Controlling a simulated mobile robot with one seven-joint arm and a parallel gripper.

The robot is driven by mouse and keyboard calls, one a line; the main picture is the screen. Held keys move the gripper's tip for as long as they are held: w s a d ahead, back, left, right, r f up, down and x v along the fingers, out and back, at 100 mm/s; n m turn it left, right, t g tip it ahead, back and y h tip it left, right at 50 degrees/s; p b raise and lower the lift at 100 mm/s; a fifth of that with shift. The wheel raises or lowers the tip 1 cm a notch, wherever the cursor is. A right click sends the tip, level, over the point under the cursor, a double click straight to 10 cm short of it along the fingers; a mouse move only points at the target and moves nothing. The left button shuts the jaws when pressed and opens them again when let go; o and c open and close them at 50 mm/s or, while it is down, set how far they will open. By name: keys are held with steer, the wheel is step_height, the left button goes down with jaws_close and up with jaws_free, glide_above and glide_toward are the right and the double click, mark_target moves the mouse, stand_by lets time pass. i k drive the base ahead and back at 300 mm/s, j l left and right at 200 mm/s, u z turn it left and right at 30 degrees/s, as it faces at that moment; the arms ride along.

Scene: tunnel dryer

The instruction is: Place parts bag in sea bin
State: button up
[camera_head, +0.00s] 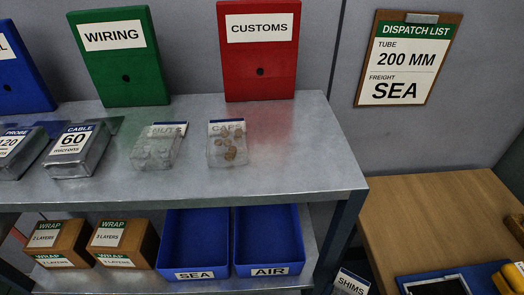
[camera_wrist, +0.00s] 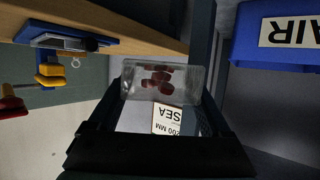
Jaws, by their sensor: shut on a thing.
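In the wrist view my gripper (camera_wrist: 164,92) is shut on a clear parts bag (camera_wrist: 135,90) with several dark red pieces inside. The bag lies across between the two fingers. Its label cannot be seen. My gripper and the held bag are not in the head view. The blue SEA bin (camera_head: 194,235) stands on the lower shelf, left of the blue AIR bin (camera_head: 268,235), and both look empty. The AIR bin also shows upside down at the wrist view's upper right (camera_wrist: 245,38). The dispatch list (camera_head: 409,58) reads tube 200 MM, freight SEA; it also appears upside down in the wrist view (camera_wrist: 160,128).
The metal bench top (camera_head: 270,180) overhangs the bins. On it stand clear containers marked NUTS (camera_head: 157,150) and CAPS (camera_head: 228,148), and a CABLE holder (camera_head: 75,150). WRAP boxes (camera_head: 125,242) are left of the SEA bin. A wooden table (camera_head: 430,215) stands at right.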

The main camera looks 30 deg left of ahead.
mark_target(201, 260)
steer(key=k+j, duration=0.2)
steer(key=j, duration=0.15)
steer(key=k+j, duration=0.15)
steer(key=j, duration=0.2)
steer(key=k+j, duration=0.2)
steer(key=j, duration=0.15)
steer(key=k+j, duration=0.2)
steer(key=j, duration=0.2)
